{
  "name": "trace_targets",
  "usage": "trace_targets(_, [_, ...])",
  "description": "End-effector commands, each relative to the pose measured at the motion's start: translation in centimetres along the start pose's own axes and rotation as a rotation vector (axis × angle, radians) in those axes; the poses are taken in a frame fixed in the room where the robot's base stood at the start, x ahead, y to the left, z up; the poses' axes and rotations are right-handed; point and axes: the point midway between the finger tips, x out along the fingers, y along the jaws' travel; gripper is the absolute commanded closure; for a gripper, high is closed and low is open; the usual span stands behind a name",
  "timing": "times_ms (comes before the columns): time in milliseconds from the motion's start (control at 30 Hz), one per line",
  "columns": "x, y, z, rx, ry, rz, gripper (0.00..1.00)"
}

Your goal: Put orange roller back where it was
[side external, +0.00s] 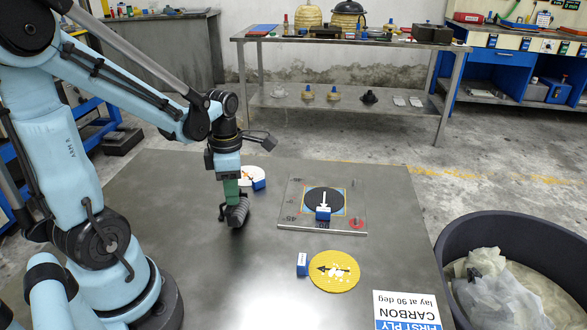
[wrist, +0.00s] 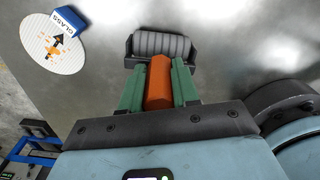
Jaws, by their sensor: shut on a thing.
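The orange roller has an orange handle (wrist: 159,82) and a grey ribbed head (wrist: 162,46). My gripper (wrist: 158,88) is shut on the handle, with one green finger on each side of it. In the side external view my gripper (side external: 228,190) points down at the left middle of the table, and the ribbed head (side external: 237,212) is below it. The head is at or just above the table; I cannot tell if it touches. The fingers hide the handle there. I see no marked place for the roller.
A clear plate (side external: 290,217) with a black disc (side external: 318,195) lies to the right. A white disc (side external: 247,173), labelled GLASS in the wrist view, lies behind; a yellow disc (side external: 340,283) lies in front. A sign (side external: 407,310) and bin (side external: 450,250) are front right. The front-left table is clear.

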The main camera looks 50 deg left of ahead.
Motion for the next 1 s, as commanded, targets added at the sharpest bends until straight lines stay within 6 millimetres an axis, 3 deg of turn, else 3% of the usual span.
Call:
trace_targets(67, [0.2,0.0,0.0,0.000,0.000,0.000,1.00])
trace_targets(100, [0.2,0.0,0.0,0.000,0.000,0.000,0.67])
trace_targets(267, [0.2,0.0,0.0,0.000,0.000,0.000,0.44])
trace_targets(667, [-0.3,0.0,0.0,0.000,0.000,0.000,0.44])
trace_targets(1000, [-4.2,0.0,0.0,0.000,0.000,-0.001,0.44])
